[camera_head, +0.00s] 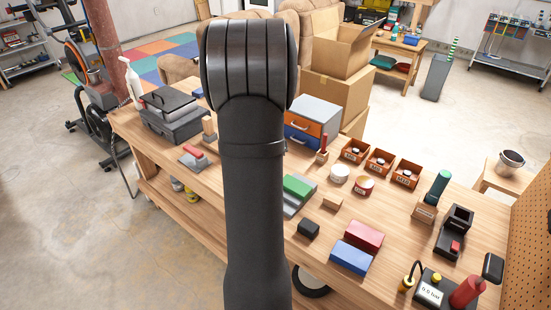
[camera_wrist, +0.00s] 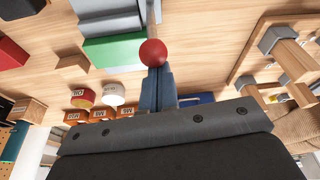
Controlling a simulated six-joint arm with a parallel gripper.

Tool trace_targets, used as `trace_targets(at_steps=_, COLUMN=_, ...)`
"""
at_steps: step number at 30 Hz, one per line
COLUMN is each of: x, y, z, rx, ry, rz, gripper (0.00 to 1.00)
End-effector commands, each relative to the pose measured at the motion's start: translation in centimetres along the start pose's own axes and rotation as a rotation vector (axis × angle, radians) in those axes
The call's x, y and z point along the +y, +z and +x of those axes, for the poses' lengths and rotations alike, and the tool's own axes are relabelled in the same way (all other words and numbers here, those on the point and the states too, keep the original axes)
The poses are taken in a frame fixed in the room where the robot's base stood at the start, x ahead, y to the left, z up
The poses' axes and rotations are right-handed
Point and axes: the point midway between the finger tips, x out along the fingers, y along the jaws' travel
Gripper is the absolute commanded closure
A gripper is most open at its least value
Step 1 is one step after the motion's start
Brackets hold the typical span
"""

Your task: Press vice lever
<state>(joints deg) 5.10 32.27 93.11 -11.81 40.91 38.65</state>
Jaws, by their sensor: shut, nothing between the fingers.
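A red ball (camera_wrist: 152,52) appears at the tips of my gripper in the wrist view. It looks like the knob of a lever, with a grey bar (camera_wrist: 153,14) beyond it. A grey device with a green block (camera_wrist: 115,49) lies beside it on the bench; in the head view the green block (camera_head: 298,186) is just right of my arm. My gripper (camera_wrist: 157,72) is shut and empty, its fingers pointing at the ball. The ball overlaps the fingertips, so I cannot tell whether they touch. My arm hides the gripper and the knob in the head view.
Labelled orange bins (camera_head: 379,161) and a drawer cabinet (camera_head: 313,121) stand behind, to the right. Red (camera_head: 363,236) and blue (camera_head: 350,257) blocks lie near the front. A grey toolbox (camera_head: 172,118) is at the left. Wooden pieces (camera_wrist: 290,60) show at right in the wrist view.

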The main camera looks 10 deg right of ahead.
Motion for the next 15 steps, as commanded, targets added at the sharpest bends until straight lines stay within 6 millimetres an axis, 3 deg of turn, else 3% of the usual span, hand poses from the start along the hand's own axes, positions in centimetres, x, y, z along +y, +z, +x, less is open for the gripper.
trace_targets(at_steps=15, x=-0.9, y=5.5, z=-1.2, rx=-0.002, ry=0.001, rz=-0.003, gripper=1.00)
